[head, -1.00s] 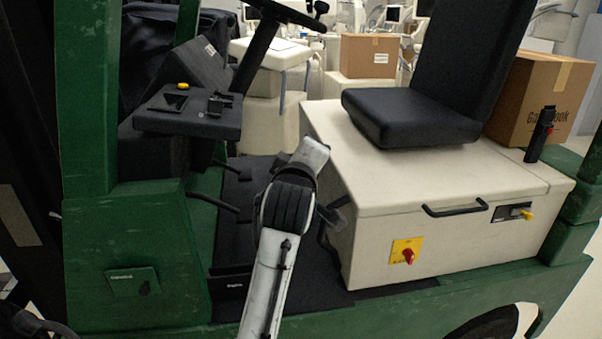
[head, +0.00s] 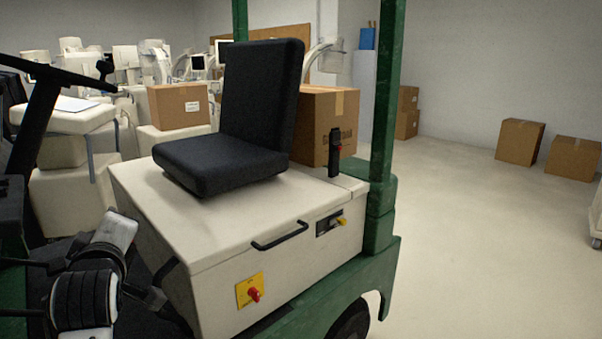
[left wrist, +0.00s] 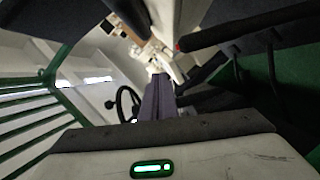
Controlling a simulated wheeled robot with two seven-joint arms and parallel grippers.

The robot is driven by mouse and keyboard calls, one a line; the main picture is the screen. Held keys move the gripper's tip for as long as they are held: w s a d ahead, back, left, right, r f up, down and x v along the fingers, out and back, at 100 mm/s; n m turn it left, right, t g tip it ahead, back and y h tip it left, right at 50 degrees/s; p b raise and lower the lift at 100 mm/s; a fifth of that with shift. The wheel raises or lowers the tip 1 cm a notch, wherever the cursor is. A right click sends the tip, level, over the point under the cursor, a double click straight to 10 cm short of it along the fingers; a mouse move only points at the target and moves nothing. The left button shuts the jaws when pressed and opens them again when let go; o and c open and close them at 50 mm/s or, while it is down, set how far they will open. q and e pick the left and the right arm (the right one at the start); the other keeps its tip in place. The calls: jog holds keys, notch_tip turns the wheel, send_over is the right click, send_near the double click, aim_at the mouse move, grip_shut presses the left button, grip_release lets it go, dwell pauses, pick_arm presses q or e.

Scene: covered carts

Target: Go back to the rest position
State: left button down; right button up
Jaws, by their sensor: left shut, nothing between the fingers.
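My left gripper (left wrist: 158,98) shows in the left wrist view with its dark fingers together and nothing between them. Beyond the fingertips are a steering wheel (left wrist: 128,104) and green bars (left wrist: 45,95). In the head view one of my arms reaches in at the lower left, low beside the cream seat box (head: 225,235) of the green vehicle; its hand end is dark and hard to make out. The black seat (head: 225,165) stands on the box. My right gripper is not in view.
A green post (head: 388,100) rises at the vehicle's rear corner. A black handle (head: 280,236) and a red switch (head: 253,294) stick out from the box. A carton (head: 325,110) sits behind the seat. Open floor (head: 480,240) lies to the right, with cartons (head: 520,141) along the wall.

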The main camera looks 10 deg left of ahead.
pick_arm(q)
jog(key=s+d+f+m+h, duration=0.2)
jog(key=d+f+m, duration=0.2)
jog(key=f, duration=0.5)
jog(key=s+d+f+m+g+h, duration=0.1)
jog(key=s+d+f+m+h, duration=0.15)
jog(key=d+f+m, duration=0.45)
jog(key=s+d+f+m+h, duration=0.1)
jog(key=d+f+m+h, duration=0.15)
jog(key=f, duration=0.95)
jog(key=s+d+f+m+g+h, duration=0.2)
jog(key=s+d+f+m, duration=0.1)
jog(key=s+f, duration=0.5)
jog(key=s+d+f+m+g+h, duration=0.2)
jog(key=s+d+f, duration=0.4)
jog(key=s+f, duration=0.3)
jog(key=s+m, duration=0.1)
jog(key=s, duration=0.2)
jog(key=shift+s+d, duration=0.15)
jog(key=shift+s, duration=0.25)
jog(key=shift+f, duration=0.1)
